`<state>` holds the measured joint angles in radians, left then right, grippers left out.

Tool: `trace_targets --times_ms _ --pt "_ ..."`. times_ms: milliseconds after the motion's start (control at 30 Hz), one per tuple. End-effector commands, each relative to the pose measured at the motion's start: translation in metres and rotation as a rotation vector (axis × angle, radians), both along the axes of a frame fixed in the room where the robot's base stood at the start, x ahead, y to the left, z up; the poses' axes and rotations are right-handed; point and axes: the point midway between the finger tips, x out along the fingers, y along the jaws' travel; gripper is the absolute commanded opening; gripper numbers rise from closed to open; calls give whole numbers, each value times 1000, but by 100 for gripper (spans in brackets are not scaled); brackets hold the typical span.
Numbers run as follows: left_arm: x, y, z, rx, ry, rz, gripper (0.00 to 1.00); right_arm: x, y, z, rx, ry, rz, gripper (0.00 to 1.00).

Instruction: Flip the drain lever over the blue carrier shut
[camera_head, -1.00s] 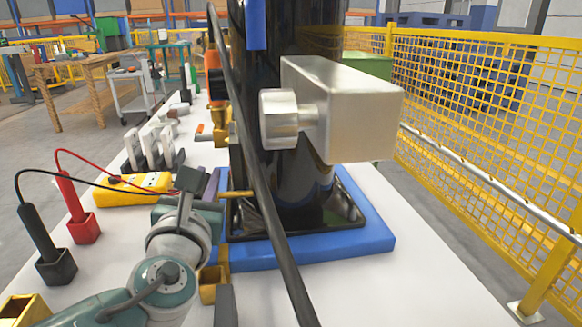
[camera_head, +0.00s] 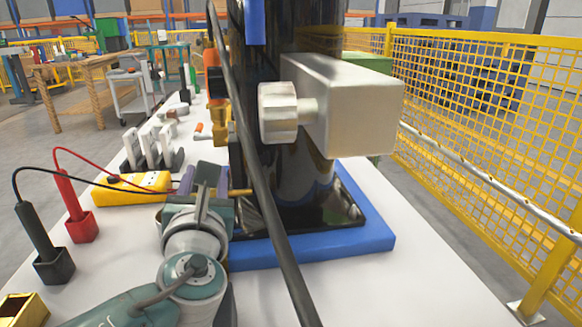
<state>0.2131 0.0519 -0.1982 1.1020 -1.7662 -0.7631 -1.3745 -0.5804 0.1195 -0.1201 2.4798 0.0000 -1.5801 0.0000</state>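The blue carrier (camera_head: 376,238) is a flat blue frame under the tall black tank (camera_head: 300,185) on the white table. A short brass lever (camera_head: 241,192), which looks like the drain lever, sticks out low at the tank's left side, over the carrier's left edge. My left gripper (camera_head: 205,184) is just left of the lever. Its fingers look spread apart, with the right one close to the lever's left end; I cannot tell whether they touch. My wrist hides the carrier's left corner. My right gripper is out of view.
A black hose (camera_head: 262,190) runs down in front of the tank. A metal box with a round knob (camera_head: 279,112) juts out above right. A yellow meter (camera_head: 132,188) and red and black probes (camera_head: 42,245) stand left. The table's front right is clear.

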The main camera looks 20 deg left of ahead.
Motion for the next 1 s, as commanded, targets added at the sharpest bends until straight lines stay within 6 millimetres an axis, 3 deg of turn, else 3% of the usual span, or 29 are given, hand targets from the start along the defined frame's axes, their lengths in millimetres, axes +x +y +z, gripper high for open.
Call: trace_targets --times_ms 167,633,1000 --pt "-5 -4 1 0 0 -2 46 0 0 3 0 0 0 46" --pt "-75 -48 0 0 2 -1 46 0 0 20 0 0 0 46" --pt "-84 -53 0 0 -1 0 46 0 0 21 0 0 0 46"
